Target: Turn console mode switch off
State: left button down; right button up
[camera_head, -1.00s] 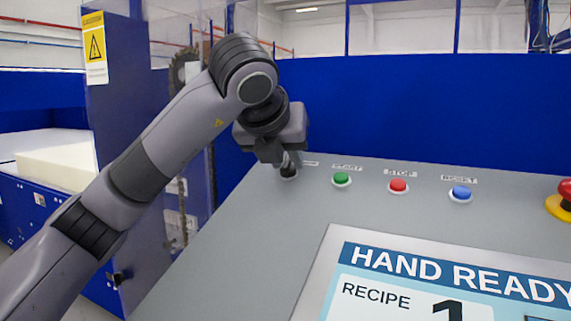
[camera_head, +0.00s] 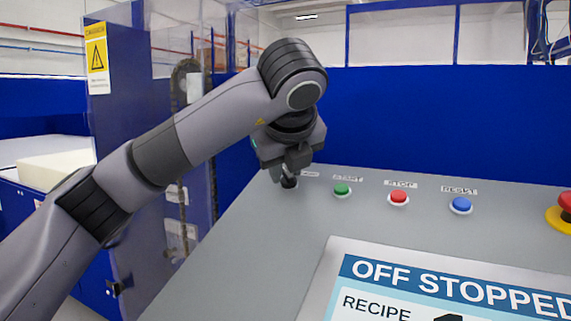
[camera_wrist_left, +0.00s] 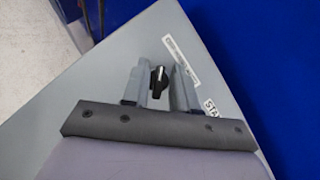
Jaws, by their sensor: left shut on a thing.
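The console mode switch (camera_head: 289,184) is a small black knob at the far left of the grey console's row of controls. In the left wrist view the black knob (camera_wrist_left: 158,78), with a pale pointer line, sits between the two grey fingers. My left gripper (camera_head: 286,174) points down at the knob and is shut on it, partly hiding it in the head view. The console screen (camera_head: 450,285) reads "OFF STOPPED" above "RECIPE". My right gripper is not in view.
Right of the switch on the console (camera_head: 240,240) are a green start button (camera_head: 342,189), a red stop button (camera_head: 398,197), a blue reset button (camera_head: 461,205) and a red emergency knob (camera_head: 566,203). A blue machine panel (camera_head: 420,120) stands behind; pale foam (camera_head: 58,164) lies far left.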

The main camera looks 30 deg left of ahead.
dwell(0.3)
pick_arm(q)
jog(key=c, duration=1.2)
grip_release()
jog(key=v, duration=0.7)
